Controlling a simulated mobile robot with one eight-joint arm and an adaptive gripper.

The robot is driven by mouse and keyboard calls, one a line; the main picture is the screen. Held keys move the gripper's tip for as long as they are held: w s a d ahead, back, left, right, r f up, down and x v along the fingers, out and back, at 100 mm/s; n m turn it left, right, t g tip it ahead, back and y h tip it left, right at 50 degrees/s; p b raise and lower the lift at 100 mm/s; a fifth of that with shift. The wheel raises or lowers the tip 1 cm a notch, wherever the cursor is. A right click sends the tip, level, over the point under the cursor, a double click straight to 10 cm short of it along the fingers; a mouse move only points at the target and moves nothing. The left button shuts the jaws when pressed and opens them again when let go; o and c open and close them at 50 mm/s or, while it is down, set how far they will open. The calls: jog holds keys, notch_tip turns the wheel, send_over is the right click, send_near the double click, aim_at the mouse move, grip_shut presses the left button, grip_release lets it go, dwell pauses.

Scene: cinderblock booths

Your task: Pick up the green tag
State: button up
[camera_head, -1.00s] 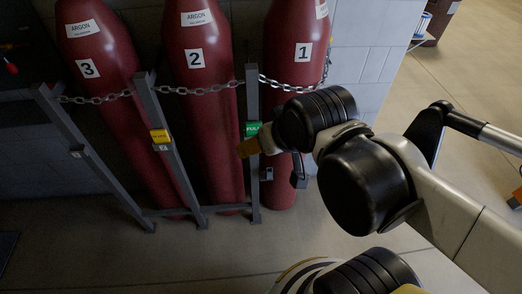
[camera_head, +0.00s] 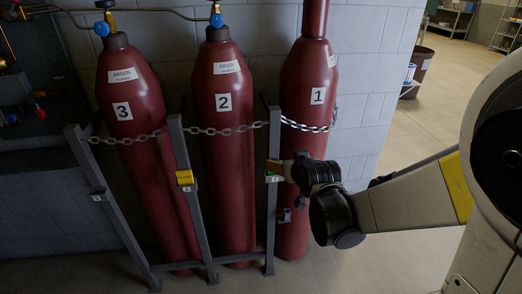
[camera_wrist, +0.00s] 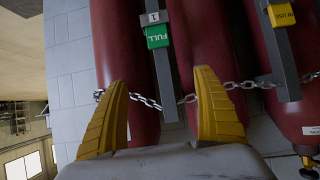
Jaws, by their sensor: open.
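The green tag reads "FULL" in the wrist view (camera_wrist: 158,37) and hangs on the grey post by the cylinder numbered 1. In the head view the green tag (camera_head: 273,166) shows only in part, beside my gripper (camera_head: 284,168). In the wrist view my gripper (camera_wrist: 162,78) is open and empty, with its two yellow fingers spread apart. The tag lies beyond the fingertips, roughly in line with the gap between them, and neither finger appears to touch it.
A yellow tag (camera_head: 185,178) hangs on the middle post. Red argon cylinders 1 (camera_head: 310,105), 2 (camera_head: 225,120) and 3 (camera_head: 130,110) stand in a grey rack behind a chain (camera_head: 226,130). A brown bin (camera_head: 417,72) stands at the back right. Floor right of the rack is open.

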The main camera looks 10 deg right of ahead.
jog(key=shift+t, duration=0.9)
jog(key=w+f+b, duration=0.2)
jog(key=w+f, duration=0.2)
jog(key=w, duration=0.1)
jog(key=w+f+b, duration=0.2)
jog(key=w+f, duration=0.2)
jog(key=w, duration=0.1)
jog(key=w+f+b, duration=0.2)
jog(key=w+f, duration=0.2)
jog(key=w, duration=0.2)
jog(key=shift+a+f, duration=0.1)
jog(key=c, duration=1.3)
